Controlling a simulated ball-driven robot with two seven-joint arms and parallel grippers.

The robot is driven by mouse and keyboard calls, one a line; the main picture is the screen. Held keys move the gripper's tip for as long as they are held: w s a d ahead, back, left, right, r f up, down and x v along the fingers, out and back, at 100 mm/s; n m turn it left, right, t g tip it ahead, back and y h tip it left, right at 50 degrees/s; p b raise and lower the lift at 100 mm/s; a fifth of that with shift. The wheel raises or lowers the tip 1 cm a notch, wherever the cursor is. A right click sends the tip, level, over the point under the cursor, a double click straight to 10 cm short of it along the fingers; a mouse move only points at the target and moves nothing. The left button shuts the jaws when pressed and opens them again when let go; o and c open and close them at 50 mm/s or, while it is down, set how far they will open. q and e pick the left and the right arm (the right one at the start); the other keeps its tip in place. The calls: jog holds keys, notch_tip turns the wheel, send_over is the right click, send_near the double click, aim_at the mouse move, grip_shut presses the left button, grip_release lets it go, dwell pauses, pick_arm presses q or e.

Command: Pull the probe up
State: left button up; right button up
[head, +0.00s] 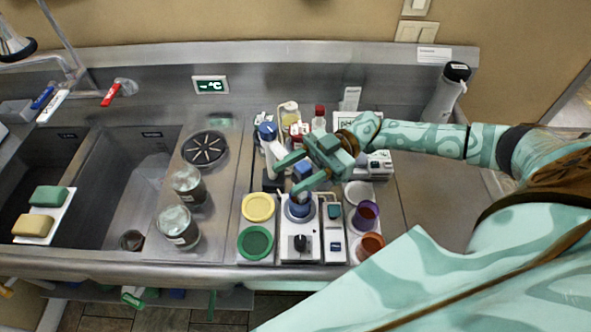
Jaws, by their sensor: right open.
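My right gripper (298,173) reaches in from the right over the counter. Its two teal fingers are apart, with a small blue block-like top (302,169) between them in the picture. This looks like the head of the probe, above a blue vessel (298,208) on a white base unit with a black knob (300,243). I cannot tell whether the fingers touch it. The probe's lower part is hidden or too small to make out. My left gripper is not in view.
Several bottles, one with a blue cap (267,131), stand behind the gripper. A purple cup (366,214) stands right. Bare steel counter (430,195) lies farther right.

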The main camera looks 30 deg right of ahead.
grip_shut()
notch_tip(320, 180, up, 6)
jog(key=p, duration=0.5)
jog(key=shift+w+d+r, duration=0.1)
jog(key=shift+w, duration=0.05)
grip_release()
jog(key=d+b, duration=0.6)
jog(key=d, duration=1)
jog(key=shift+w+d, duration=0.15)
jog(key=shift+w, duration=0.3)
